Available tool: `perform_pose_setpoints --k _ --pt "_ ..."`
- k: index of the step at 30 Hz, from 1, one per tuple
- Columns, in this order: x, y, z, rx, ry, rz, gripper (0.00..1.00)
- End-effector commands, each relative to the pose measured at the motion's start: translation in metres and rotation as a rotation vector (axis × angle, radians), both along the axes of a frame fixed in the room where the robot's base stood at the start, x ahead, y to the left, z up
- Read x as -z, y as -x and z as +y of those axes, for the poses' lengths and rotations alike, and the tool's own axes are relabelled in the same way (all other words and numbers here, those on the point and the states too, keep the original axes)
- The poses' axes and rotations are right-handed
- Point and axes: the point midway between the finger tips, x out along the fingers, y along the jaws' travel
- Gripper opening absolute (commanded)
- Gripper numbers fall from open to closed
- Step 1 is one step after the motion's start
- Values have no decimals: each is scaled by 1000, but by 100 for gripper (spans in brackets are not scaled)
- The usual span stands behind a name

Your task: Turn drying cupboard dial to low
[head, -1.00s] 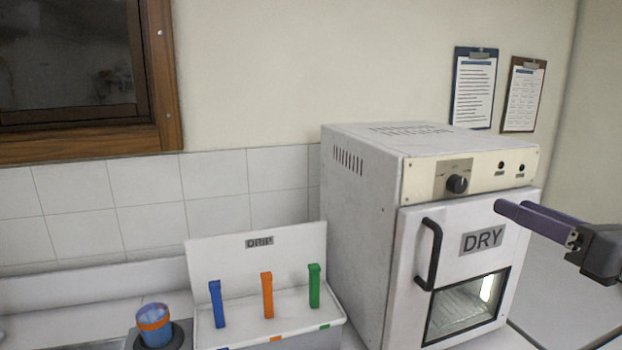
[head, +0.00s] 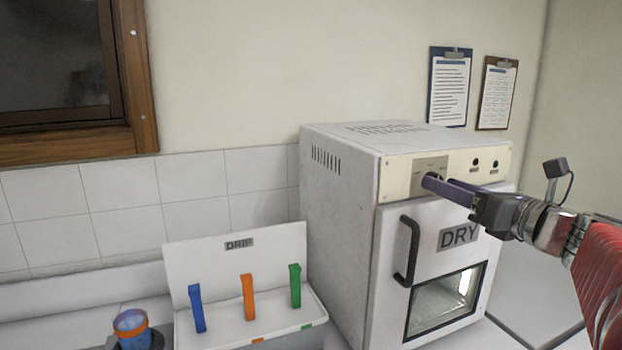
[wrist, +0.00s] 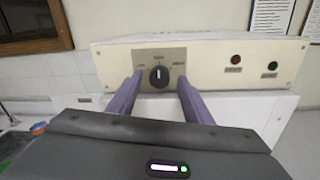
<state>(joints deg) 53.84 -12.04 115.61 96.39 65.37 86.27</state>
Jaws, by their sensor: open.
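The drying cupboard (head: 340,220) is a white box with a cream control panel (head: 398,183) and a door marked DRY. Its black round dial (wrist: 159,76) sits on a grey plate with small labels left, above and right in the wrist view. The dial's white mark points straight up, towards the top label. My gripper (head: 432,181) is at the panel in the head view and hides the dial there. In the wrist view its two purple fingers (wrist: 157,88) are apart, one on each side of the dial. I cannot tell whether they touch it.
Two small round indicators (wrist: 252,63) sit right of the dial. The black door handle (head: 407,250) juts out below the panel. A white DRIP rack (head: 235,270) with blue, orange and green pieces stands to the left. Two clipboards (head: 450,88) hang on the wall.

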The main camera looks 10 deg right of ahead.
Motion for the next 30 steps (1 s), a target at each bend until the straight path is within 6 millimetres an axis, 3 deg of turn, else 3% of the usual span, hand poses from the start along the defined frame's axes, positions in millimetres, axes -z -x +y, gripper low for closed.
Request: perform_pose_setpoints --k 13,30 --pt "0 -10 2 0 0 1 46" --pt "0 -10 2 0 0 1 6"
